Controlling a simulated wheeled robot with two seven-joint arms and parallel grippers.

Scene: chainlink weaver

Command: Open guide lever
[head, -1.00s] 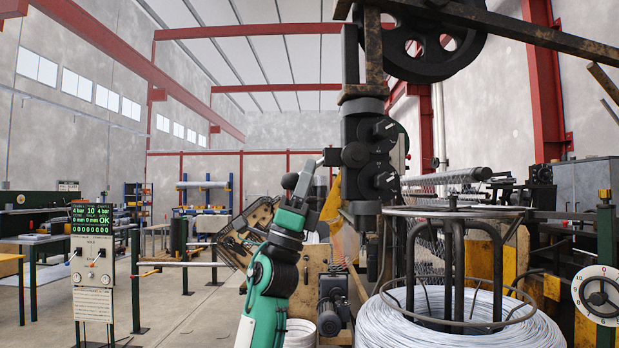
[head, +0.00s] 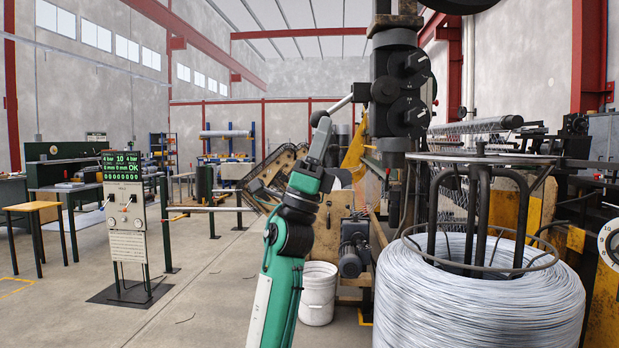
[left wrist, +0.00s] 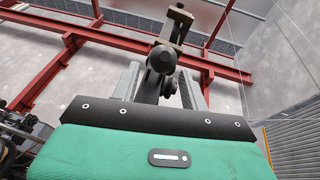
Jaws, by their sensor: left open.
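The guide lever (head: 342,104) is a grey rod with a black ball knob (head: 318,118), reaching left from the dark guide unit (head: 400,90). My left gripper (head: 323,136) is at the knob end of the lever, on a green and black arm rising from below. In the left wrist view the knob (left wrist: 161,58) and its arm stand between the two grey fingers of my left gripper (left wrist: 160,80), which are apart. I cannot tell whether either finger touches the knob. My right gripper is not in view.
A large coil of wire (head: 480,305) on a round stand fills the right front. A control post (head: 126,215) stands at the left. A white bucket (head: 318,293) and a motor (head: 354,248) are behind my arm.

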